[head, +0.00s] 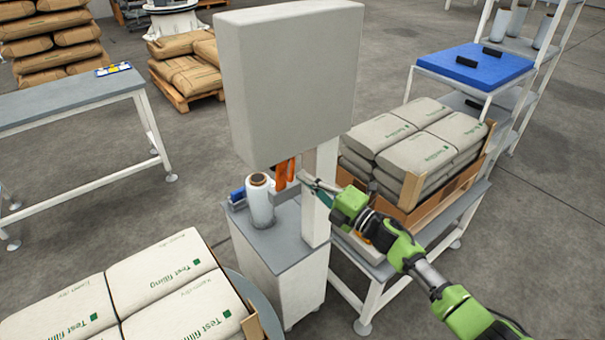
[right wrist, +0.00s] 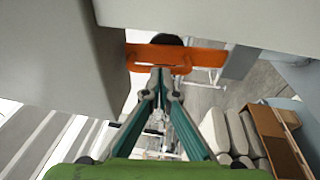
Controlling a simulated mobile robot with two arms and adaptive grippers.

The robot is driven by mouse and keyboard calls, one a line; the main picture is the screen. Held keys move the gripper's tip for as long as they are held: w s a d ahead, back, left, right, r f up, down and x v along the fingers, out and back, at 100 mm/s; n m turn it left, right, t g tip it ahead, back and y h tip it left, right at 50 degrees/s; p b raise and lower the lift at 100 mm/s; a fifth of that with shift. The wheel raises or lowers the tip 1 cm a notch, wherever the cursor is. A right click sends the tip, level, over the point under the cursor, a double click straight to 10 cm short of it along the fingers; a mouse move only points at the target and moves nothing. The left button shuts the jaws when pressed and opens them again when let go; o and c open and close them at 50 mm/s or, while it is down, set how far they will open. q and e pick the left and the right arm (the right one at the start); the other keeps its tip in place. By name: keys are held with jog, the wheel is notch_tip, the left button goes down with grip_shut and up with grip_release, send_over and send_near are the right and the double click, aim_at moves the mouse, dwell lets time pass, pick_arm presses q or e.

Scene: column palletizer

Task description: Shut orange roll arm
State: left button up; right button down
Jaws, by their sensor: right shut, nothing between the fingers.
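The orange roll arm (head: 284,173) hangs just under the large grey box of the machine, beside the white post. A film roll (head: 260,205) stands upright on the machine's base. My left gripper is out of view.
The grey box (head: 290,80) is right above the gripper, and the white post (head: 321,190) is beside it. A crate of bags (head: 410,215) stands to the right, and more bags (head: 160,290) lie front left. Open floor (head: 190,205) lies left of the machine.

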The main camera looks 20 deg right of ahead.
jog(key=shift+w+a, duration=0.35)
jog(key=shift+w, duration=0.2)
jog(key=shift+r, duration=0.1)
jog(key=w+a+r+b, duration=0.1)
jog(key=w, duration=0.1)
jog(key=w+a+r+b, duration=0.1)
jog(key=w, duration=0.2)
jog(key=w+a+r+b, duration=0.1)
jog(key=w+b, duration=0.1)
jog(key=w, duration=0.1)
jog(key=shift+w, duration=0.1)
jog(key=shift+b+x, duration=0.55)
jog(key=shift+x, duration=0.45)
jog(key=shift+w+d, duration=0.1)
jog(key=shift+d, duration=0.05)
